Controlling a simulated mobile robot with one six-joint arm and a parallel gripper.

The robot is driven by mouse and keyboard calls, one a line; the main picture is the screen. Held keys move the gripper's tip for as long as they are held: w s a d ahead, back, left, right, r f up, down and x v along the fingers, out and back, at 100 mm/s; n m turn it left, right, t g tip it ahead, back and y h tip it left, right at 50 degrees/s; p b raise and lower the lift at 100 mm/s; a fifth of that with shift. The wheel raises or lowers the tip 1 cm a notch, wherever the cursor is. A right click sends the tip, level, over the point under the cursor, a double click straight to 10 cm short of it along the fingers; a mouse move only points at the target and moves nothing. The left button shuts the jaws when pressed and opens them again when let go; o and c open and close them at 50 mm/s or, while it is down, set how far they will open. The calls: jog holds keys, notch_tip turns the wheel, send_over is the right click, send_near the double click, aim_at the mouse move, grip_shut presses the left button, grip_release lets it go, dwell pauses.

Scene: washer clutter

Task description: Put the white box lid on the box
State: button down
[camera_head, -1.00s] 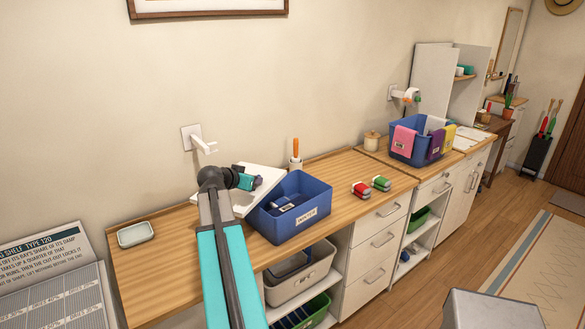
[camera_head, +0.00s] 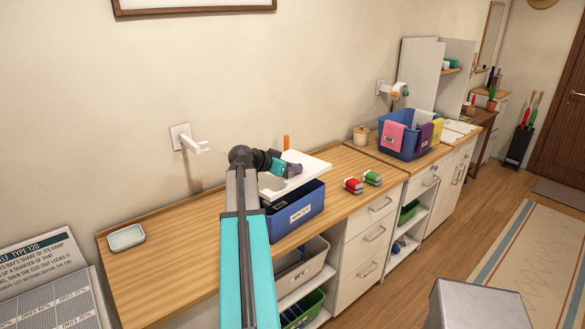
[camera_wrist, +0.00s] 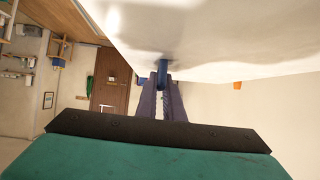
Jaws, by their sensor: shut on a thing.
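The white lid (camera_head: 314,164) is over the blue labelled box (camera_head: 297,211) on the wooden counter and hides most of its opening. It looks nearly level; I cannot tell whether it touches the rim. My gripper (camera_head: 293,169) is at the lid's upper side. In the wrist view the purple fingers (camera_wrist: 162,98) are shut on a small blue handle (camera_wrist: 163,68) on the white lid (camera_wrist: 215,32). The box does not show clearly in the wrist view.
Red and green items (camera_head: 353,185) lie on the counter right of the box. A blue bin with cloths (camera_head: 402,143) and a lidded jar (camera_head: 361,134) stand farther right. A pale dish (camera_head: 126,237) is at the left; the counter between is clear. A wall hook (camera_head: 193,147) juts out behind.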

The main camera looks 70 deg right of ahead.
jog(key=shift+w+f, duration=0.1)
jog(key=shift+f+b, duration=0.45)
jog(key=shift+f, duration=2)
jog(key=shift+f+b, duration=1.1)
jog(key=shift+b, duration=0.05)
jog(key=c, duration=1.8)
grip_release()
jog(key=shift+a, duration=0.1)
